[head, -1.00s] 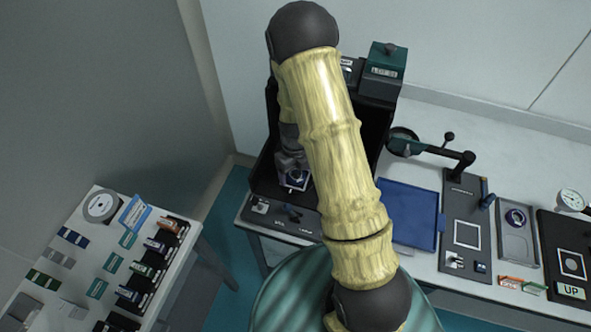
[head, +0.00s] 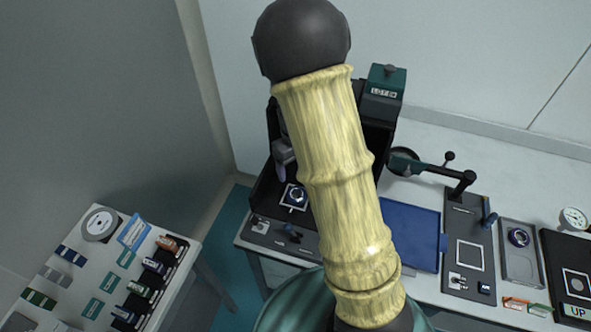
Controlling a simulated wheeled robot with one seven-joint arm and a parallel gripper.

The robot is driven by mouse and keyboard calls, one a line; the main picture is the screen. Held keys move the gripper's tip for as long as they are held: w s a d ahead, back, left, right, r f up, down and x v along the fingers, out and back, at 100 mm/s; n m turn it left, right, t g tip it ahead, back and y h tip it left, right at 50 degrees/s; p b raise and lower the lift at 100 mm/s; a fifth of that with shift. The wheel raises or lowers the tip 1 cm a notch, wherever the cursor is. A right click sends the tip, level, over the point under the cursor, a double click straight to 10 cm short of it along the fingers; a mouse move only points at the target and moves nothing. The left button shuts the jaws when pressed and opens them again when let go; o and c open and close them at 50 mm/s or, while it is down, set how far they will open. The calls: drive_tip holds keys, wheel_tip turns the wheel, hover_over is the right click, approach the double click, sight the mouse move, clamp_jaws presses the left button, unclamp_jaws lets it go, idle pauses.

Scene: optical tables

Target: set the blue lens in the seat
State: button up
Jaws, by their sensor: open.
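A round, dark-rimmed lens with a bluish sheen (head: 297,194), which looks like the blue lens, sits on the white-outlined square seat (head: 291,207) inside the black open-fronted station. I cannot tell from here whether it lies fully flat. My gripper (head: 284,160) is open, above and slightly left of the lens and apart from it. Most of the gripper is hidden behind my pale, bamboo-like arm.
A second dark round lens (head: 518,237) lies in a grey tray (head: 521,268) at right. A blue mat (head: 412,236) lies right of my arm. A lever arm (head: 436,169) juts over the bench. A side table (head: 75,285) at left holds labelled holders.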

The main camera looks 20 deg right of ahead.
idle(0.5)
drive_tip(key=s+r+n+t, duration=0.1)
drive_tip(key=s+r+n, duration=0.3)
drive_tip(key=n, duration=1.1)
drive_tip(key=s+r+n+t, duration=0.1)
drive_tip(key=s+r+n, duration=0.3)
drive_tip(key=s+n, duration=0.5)
drive_tip(key=n, duration=0.7)
drive_tip(key=shift+s+n+t, duration=0.15)
drive_tip(key=shift+n+t, duration=0.15)
drive_tip(key=shift+d, duration=0.1)
drive_tip(key=shift+c, duration=0.2)
